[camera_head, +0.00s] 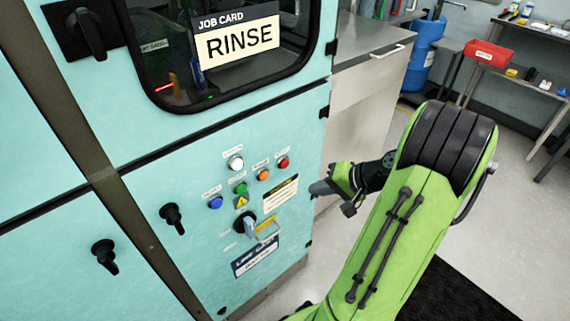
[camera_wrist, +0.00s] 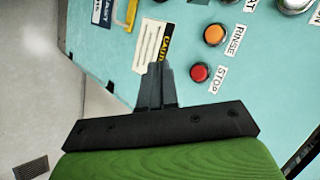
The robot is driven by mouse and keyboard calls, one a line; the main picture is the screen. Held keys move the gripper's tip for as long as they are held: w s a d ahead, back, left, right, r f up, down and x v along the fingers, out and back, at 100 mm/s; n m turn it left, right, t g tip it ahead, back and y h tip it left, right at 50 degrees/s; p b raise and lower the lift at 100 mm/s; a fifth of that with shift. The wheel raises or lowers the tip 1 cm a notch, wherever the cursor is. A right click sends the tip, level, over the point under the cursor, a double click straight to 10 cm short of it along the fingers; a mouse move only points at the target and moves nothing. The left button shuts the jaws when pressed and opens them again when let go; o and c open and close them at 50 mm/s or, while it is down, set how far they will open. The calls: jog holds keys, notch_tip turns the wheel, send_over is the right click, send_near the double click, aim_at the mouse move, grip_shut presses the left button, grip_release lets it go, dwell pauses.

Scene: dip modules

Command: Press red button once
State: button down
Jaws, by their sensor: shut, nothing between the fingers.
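The red button (camera_head: 283,162) is at the right end of the button group on the teal panel (camera_head: 150,185). In the wrist view the red button (camera_wrist: 200,73) has a label reading STOP. My gripper (camera_head: 316,188) is in front of the panel, to the right of and a little below the red button in the head view. In the wrist view my gripper (camera_wrist: 156,68) has its fingers together and empty, pointing at the panel to the left of the red button. A gap to the button shows in both views.
An orange button (camera_wrist: 214,35) labelled RINSE sits beside the red one. White (camera_head: 236,163), green (camera_head: 240,188) and blue (camera_head: 215,203) buttons are farther left. A rotary switch (camera_head: 245,226) is below. A job card (camera_head: 238,38) reads RINSE.

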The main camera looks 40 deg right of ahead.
jog(key=w+p, duration=0.1)
jog(key=w, duration=0.7)
jog(key=shift+a, duration=0.15)
dwell(1.7)
jog(key=shift+w+p, duration=0.3)
jog(key=shift+w, duration=0.1)
jog(key=shift+w+r, duration=0.1)
jog(key=shift+w, duration=0.3)
dwell(0.5)
jog(key=shift+s, duration=0.8)
jog(key=shift+s, duration=0.1)
jog(key=s, duration=0.5)
